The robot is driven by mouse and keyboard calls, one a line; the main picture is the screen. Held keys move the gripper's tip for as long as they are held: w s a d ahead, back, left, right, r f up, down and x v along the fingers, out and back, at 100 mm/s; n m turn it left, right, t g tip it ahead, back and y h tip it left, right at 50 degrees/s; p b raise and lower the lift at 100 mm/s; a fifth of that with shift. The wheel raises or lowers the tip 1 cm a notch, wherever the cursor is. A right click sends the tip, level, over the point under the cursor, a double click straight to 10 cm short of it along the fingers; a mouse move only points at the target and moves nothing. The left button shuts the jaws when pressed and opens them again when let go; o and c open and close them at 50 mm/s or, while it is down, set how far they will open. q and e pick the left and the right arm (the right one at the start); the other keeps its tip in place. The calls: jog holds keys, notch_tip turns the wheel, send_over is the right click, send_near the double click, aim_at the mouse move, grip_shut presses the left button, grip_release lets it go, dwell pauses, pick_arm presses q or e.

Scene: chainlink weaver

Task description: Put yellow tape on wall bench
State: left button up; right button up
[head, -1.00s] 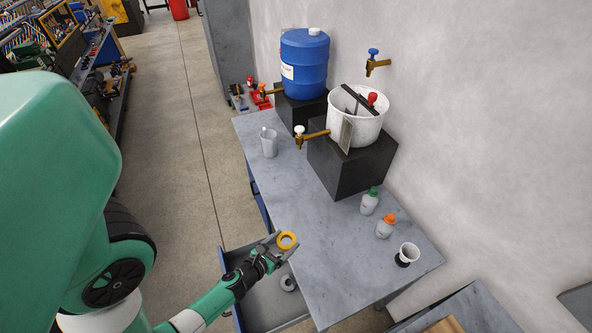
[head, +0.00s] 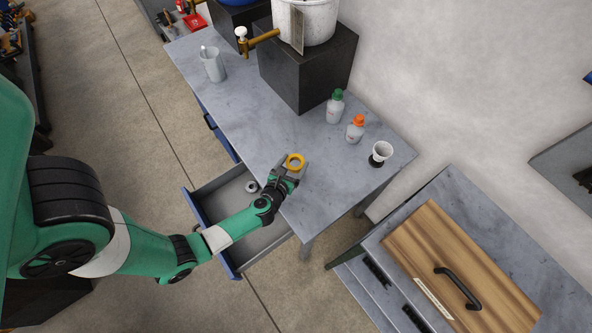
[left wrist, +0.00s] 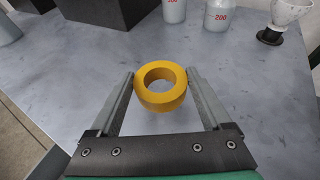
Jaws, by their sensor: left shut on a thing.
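The yellow tape (head: 295,162) is a ring held at the tips of my left gripper (head: 289,167). In the left wrist view the tape (left wrist: 161,86) sits between the two fingers of the left gripper (left wrist: 161,88), with its hole facing the camera. The gripper is shut on it. The tape is over the front edge area of the grey wall bench (head: 270,130); I cannot tell the height above its top. My right gripper is not in view.
An open drawer (head: 218,200) holds a grey roll (head: 252,186) below the left arm. A green-capped bottle (head: 335,106), an orange-capped bottle (head: 355,129) and a white cup (head: 381,153) stand on the bench. A black block (head: 305,70) stands behind. The bench's middle is clear.

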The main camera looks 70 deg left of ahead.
aim_at(296, 169)
pick_arm(q)
jog(key=f+b, duration=0.1)
jog(key=f, duration=0.1)
jog(key=w+f+b, duration=0.1)
jog(key=shift+f+b, duration=0.35)
jog(key=shift+b, duration=0.05)
jog(key=shift+f, duration=0.3)
jog(key=shift+r, duration=0.15)
jog(key=o, duration=0.9)
jog(key=shift+o, duration=1.3)
jog(key=shift+s+d+r, duration=0.1)
jog(key=shift+r, duration=0.05)
jog(key=p+v, duration=0.2)
jog(key=v, duration=0.9)
jog(key=shift+s+d+r, duration=0.1)
jog(key=shift+s+d, duration=0.1)
jog(key=shift+s, duration=0.15)
